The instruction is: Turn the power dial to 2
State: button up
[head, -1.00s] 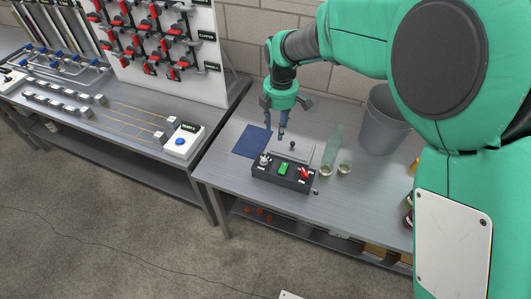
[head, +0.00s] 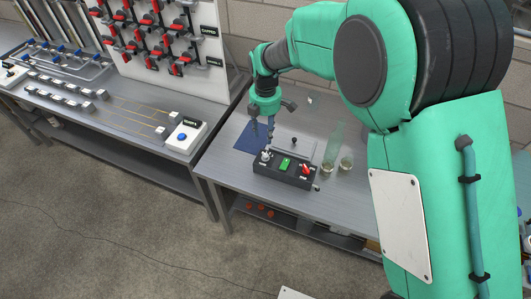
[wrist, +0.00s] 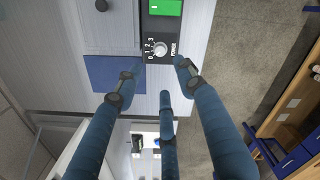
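A black control box (head: 283,171) sits on the metal table. The power dial (head: 266,156) is a pale knob at its left end. In the wrist view the dial (wrist: 160,49) shows beside the printed word POWER and the numbers 0 to 3; which number it points at is too small to tell. My gripper (head: 264,140) is above the dial, fingers pointing down. In the wrist view my gripper (wrist: 159,68) is open, with its fingertips spread to either side of the dial, apparently not touching it. Nothing is held.
A green switch (head: 285,164) and a red switch (head: 305,170) share the box. A blue mat (head: 247,138) lies behind it at the left. A workbench with a white button box (head: 185,136) is further left.

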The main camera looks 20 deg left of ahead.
aim_at(265, 155)
notch_tip(265, 155, down, 13)
jog(key=shift+r+b, duration=0.15)
jog(key=shift+b, duration=0.75)
grip_shut()
